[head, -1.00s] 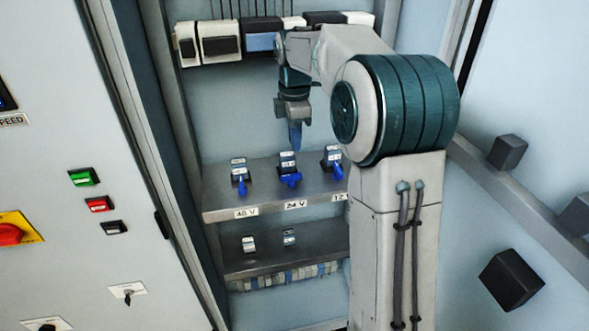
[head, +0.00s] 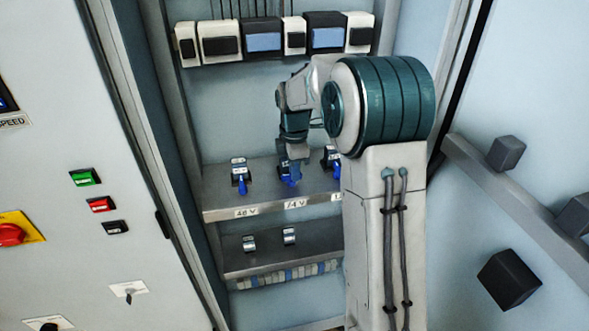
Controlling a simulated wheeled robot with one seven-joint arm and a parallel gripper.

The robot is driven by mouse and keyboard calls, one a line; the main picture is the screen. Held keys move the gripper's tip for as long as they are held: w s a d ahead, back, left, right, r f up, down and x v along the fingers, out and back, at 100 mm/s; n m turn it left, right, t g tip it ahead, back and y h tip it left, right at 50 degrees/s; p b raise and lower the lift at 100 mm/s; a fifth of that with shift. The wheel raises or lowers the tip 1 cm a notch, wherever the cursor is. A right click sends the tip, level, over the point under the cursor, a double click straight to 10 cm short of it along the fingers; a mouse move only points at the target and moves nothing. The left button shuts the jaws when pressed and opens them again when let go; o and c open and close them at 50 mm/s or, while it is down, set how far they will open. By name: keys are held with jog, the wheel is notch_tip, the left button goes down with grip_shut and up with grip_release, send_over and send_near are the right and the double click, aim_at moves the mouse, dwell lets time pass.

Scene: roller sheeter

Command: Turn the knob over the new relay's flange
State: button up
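Relays with blue knobs stand on the upper shelf (head: 222,200). The left relay (head: 238,168) is behind the 48 V label, with its blue knob (head: 242,187) in front. The middle relay, behind the 24 V label (head: 295,204), is mostly hidden by my gripper (head: 296,176); part of its blue knob (head: 286,181) shows. The right relay (head: 330,160) is partly hidden by my arm. My gripper points down at the middle relay's knob. Whether it touches the knob, and how its fingers stand, is too small to tell.
A lower shelf (head: 235,262) holds two small relays (head: 249,243) (head: 289,236) without blue knobs. A row of devices (head: 262,40) lines the cabinet's top. The open door (head: 60,140) with buttons is at left. Black blocks (head: 509,279) stick out at right.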

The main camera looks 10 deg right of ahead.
grip_shut()
jog(key=m, duration=0.4)
jog(key=shift+s+m, duration=0.15)
jog(key=shift+m, duration=0.15)
jog(key=m, duration=0.2)
jog(key=m+b, duration=0.1)
jog(key=m, duration=0.2)
jog(key=shift+s+a, duration=0.15)
jog(key=shift+a, duration=0.05)
jog(key=m, duration=0.5)
jog(key=shift+a+r, duration=0.1)
jog(key=shift+a+m, duration=0.15)
jog(key=shift+m, duration=1.55)
jog(key=shift+o, duration=2.1)
grip_release()
jog(key=shift+s, duration=0.1)
jog(key=shift+r, duration=0.1)
